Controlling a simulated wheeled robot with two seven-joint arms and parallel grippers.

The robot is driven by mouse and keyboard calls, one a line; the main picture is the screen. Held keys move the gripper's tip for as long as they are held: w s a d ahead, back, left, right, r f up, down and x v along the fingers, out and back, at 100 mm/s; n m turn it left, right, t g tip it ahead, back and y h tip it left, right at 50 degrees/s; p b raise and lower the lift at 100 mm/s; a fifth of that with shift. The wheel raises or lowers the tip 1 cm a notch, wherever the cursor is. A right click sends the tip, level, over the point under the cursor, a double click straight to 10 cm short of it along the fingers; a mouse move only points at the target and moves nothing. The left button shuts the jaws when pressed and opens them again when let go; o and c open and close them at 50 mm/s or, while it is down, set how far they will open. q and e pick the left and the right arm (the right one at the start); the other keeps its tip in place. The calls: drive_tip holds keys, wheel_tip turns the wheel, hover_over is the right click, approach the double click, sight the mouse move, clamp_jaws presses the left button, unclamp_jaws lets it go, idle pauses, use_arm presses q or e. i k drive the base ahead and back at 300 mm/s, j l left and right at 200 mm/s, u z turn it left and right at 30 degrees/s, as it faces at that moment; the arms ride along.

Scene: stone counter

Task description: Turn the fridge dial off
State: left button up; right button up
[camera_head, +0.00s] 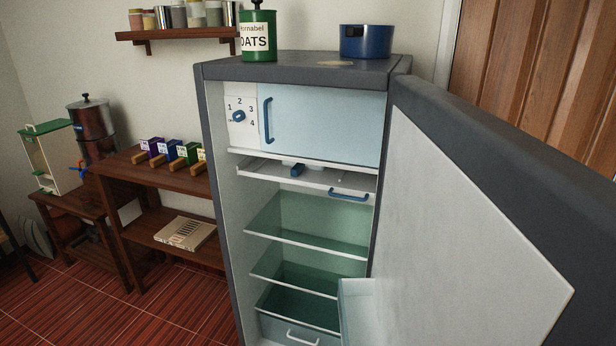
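The fridge (218,190) stands in the middle of the head view with its grey door (470,200) swung wide open to the right. A blue dial knob (239,116) sits on a white panel inside, at the upper left. Marks 1, 2, 3 and 4 run around the knob; a small mark at its lower left is too small to read. I cannot tell exactly where the knob points. Right of the dial is a closed pale-blue freezer flap (325,125) with a blue handle (268,121). Neither of my grippers shows in this view.
Glass shelves (305,222) and a drawer (295,331) are inside the fridge. A green oats tin (258,38) and blue pot (366,42) stand on top. A wooden shelf unit (125,165) is close on the left. The open door fills the right side.

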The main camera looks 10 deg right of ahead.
sight(237, 117)
drive_tip(key=k+l, duration=0.15)
drive_tip(key=l, duration=0.25)
drive_tip(key=k+l, duration=0.15)
drive_tip(key=l, duration=0.2)
drive_tip(key=k+l, duration=0.15)
drive_tip(key=l, duration=0.25)
drive_tip(key=k+l, duration=0.15)
drive_tip(key=l, duration=0.2)
drive_tip(key=i+j+z, duration=0.1)
drive_tip(key=j, duration=0.3)
drive_tip(key=i+j, duration=0.1)
drive_tip(key=j, duration=0.25)
drive_tip(key=i+j+z, duration=0.15)
drive_tip(key=j, duration=0.25)
drive_tip(key=i+j+z, duration=0.15)
drive_tip(key=j, duration=0.25)
drive_tip(key=i+j+z, duration=0.15)
drive_tip(key=i+j, duration=0.15)
drive_tip(key=j, duration=0.15)
drive_tip(key=i+j+z, duration=0.15)
drive_tip(key=j, duration=0.3)
drive_tip(key=i+j+z, duration=0.2)
drive_tip(key=j, duration=0.25)
drive_tip(key=j+z, duration=0.15)
drive_tip(key=j, duration=0.3)
drive_tip(key=j+u, duration=0.15)
drive_tip(key=j, duration=0.55)
